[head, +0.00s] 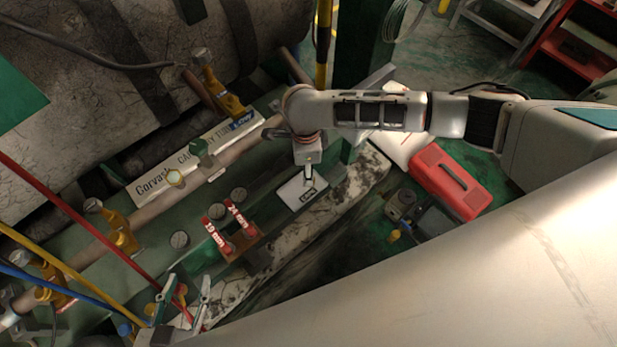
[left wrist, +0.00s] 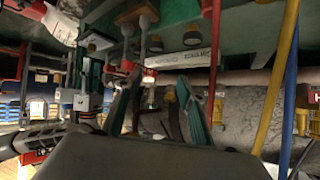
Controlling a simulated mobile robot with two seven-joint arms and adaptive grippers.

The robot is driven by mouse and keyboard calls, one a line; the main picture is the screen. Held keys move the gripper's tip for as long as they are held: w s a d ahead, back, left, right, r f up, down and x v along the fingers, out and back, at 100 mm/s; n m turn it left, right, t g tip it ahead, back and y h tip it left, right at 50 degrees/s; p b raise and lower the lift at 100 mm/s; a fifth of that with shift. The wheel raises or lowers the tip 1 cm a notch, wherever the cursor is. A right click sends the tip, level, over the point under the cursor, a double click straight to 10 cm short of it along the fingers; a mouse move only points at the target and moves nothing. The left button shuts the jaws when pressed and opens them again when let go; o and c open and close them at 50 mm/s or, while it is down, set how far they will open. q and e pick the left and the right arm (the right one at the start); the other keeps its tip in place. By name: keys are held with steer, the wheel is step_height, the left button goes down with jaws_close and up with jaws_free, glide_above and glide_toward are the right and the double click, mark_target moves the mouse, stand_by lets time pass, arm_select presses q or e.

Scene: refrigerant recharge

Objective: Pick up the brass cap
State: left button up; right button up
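The white lettered plate (head: 160,180) lies along the pipe. Brass valves (head: 120,236) stand on it. Two red-tagged tools, 19 mm and 24 mm, stand in a wooden block (head: 240,247). Red, yellow and blue hoses (head: 62,285) cross the lower left. A red toolbox (head: 449,181) is at right.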

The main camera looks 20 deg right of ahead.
steer(key=shift+d+f, duration=0.15)
steer(key=shift+f, duration=0.7)
steer(key=f, duration=0.1)
steer(key=f+b, duration=0.1)
steer(key=f, duration=0.1)
steer(key=shift+s+d+f+b, duration=0.15)
steer(key=shift+d+f+b, duration=0.2)
steer(key=shift+f+b, duration=0.05)
steer(key=shift+f, duration=0.35)
steer(key=shift+w+r, duration=0.2)
steer(key=shift+w, duration=0.05)
jaws_close()
arm_select(q)
steer(key=shift+w+d+r+n+h, duration=0.2)
steer(key=shift+d+r, duration=0.1)
steer(key=shift+d, duration=0.25)
steer(key=shift+w+d+r+n+h, duration=0.1)
steer(key=shift+w+d+r+h, duration=0.15)
steer(key=shift+d, duration=0.3)
